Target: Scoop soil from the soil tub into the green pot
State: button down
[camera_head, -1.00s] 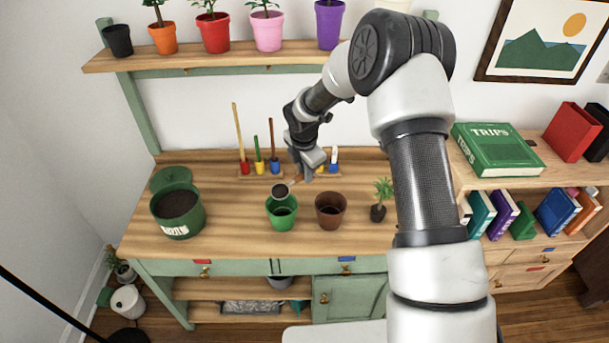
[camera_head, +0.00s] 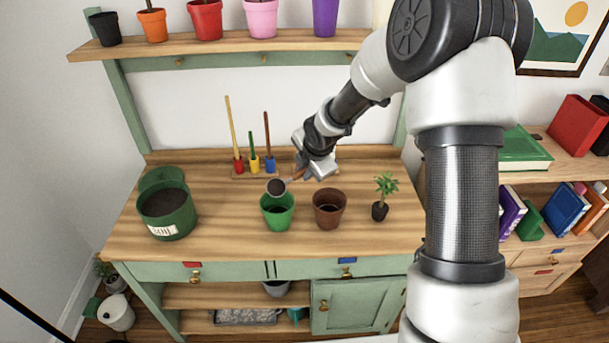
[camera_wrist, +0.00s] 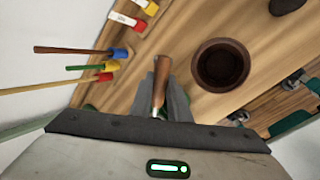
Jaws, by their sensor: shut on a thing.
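My gripper (camera_head: 303,174) is shut on the wooden handle of a scoop (camera_head: 277,187). The handle also shows between the fingers in the wrist view (camera_wrist: 161,78). The scoop's round dark head is over the back rim of the green pot (camera_head: 277,214); whether it holds soil I cannot tell. The pot stands upright on the bench, its inside dark and partly visible. The soil tub (camera_head: 167,210), dark green with a white label and full of dark soil, stands at the left of the bench. Its lid (camera_head: 162,178) is behind it.
A brown pot (camera_head: 329,209) stands close right of the green pot and shows in the wrist view (camera_wrist: 220,65). A small plant (camera_head: 380,197) is further right. Long-handled tools stand in a rack (camera_head: 250,171) behind.

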jog(key=shift+r+t, duration=0.15)
jog(key=shift+t, duration=0.15)
dwell(3.5)
jog(key=shift+r+p, duration=0.1)
jog(key=shift+p, duration=0.45)
jog(key=p, duration=0.1)
jog(key=g+p, duration=0.1)
jog(key=p, duration=0.1)
jog(key=shift+w+r, duration=0.2)
jog(key=shift+r, duration=0.15)
jog(key=shift+a+g+p, duration=0.1)
jog(key=shift+g+p, duration=0.2)
jog(key=shift+p, duration=0.2)
jog(key=p, duration=0.1)
jog(key=r+p, duration=0.1)
jog(key=p, duration=0.1)
jog(key=shift+w+g+h, duration=0.2)
jog(key=shift+g+h, duration=0.1)
jog(key=shift+g, duration=0.1)
jog(key=shift+p, duration=0.5)
